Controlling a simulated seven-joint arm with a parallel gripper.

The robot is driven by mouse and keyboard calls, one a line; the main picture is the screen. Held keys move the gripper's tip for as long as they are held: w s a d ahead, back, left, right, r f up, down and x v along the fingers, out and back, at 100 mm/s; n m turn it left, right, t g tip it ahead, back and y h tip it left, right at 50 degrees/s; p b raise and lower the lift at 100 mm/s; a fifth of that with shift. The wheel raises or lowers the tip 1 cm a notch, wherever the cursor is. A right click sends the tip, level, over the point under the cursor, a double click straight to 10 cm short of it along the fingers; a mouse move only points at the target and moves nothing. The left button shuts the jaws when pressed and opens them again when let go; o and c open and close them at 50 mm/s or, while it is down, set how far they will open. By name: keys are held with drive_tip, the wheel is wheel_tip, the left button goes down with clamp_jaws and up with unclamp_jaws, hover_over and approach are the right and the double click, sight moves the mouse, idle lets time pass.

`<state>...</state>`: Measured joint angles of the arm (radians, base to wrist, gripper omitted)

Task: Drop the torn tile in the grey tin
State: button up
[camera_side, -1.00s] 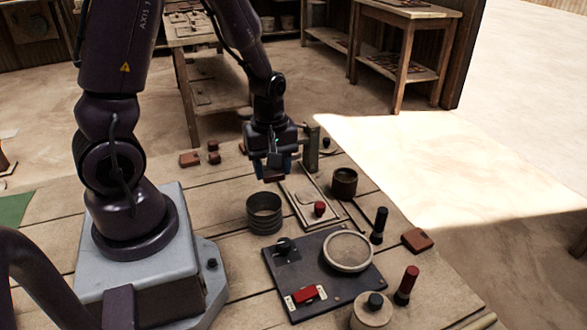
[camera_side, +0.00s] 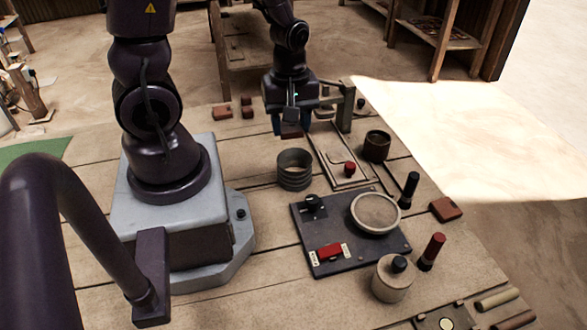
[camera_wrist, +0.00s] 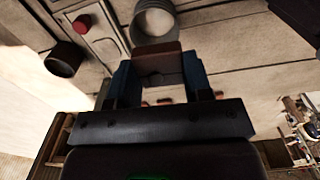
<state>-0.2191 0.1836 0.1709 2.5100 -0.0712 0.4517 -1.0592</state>
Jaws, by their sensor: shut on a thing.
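My gripper (camera_side: 291,128) is shut on a brown tile (camera_wrist: 158,58), held between its two blue fingers in the wrist view. The tile's edge inside the jaws looks uneven, as if torn. In the side view the tile (camera_side: 291,131) is a small dark brown piece under the gripper. The grey tin (camera_side: 294,176) is a ribbed, open round can on the table, nearer the camera than the gripper. The gripper is above the table and behind the tin, not over its mouth. In the wrist view the tin (camera_wrist: 153,22) shows just beyond the tile.
A dark press plate (camera_side: 325,262) with a round dish and red switch lies in front of the tin. A brown cup (camera_side: 377,146), a framed board with a red knob (camera_side: 349,168) and a post (camera_side: 345,110) stand right of the gripper. Several brown tiles (camera_side: 222,113) lie left.

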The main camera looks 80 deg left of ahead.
sight(297, 137)
drive_tip(key=shift+w+d+r, duration=0.15)
drive_tip(key=shift+w+r, duration=0.15)
drive_tip(key=shift+w, duration=0.1)
drive_tip(key=shift+w+r+n, duration=0.2)
drive_tip(key=shift+n, duration=0.4)
drive_tip(key=n, duration=0.2)
drive_tip(key=r+n, duration=0.1)
drive_tip(key=n, duration=0.1)
drive_tip(key=shift+w+n, duration=0.2)
drive_tip(key=shift+n, duration=0.2)
drive_tip(key=n, duration=0.2)
drive_tip(key=shift+a+n, duration=0.2)
drive_tip(key=shift+n, duration=0.2)
drive_tip(key=shift+s+f, duration=0.1)
drive_tip(key=shift+f, duration=2.9)
drive_tip(key=o, duration=1)
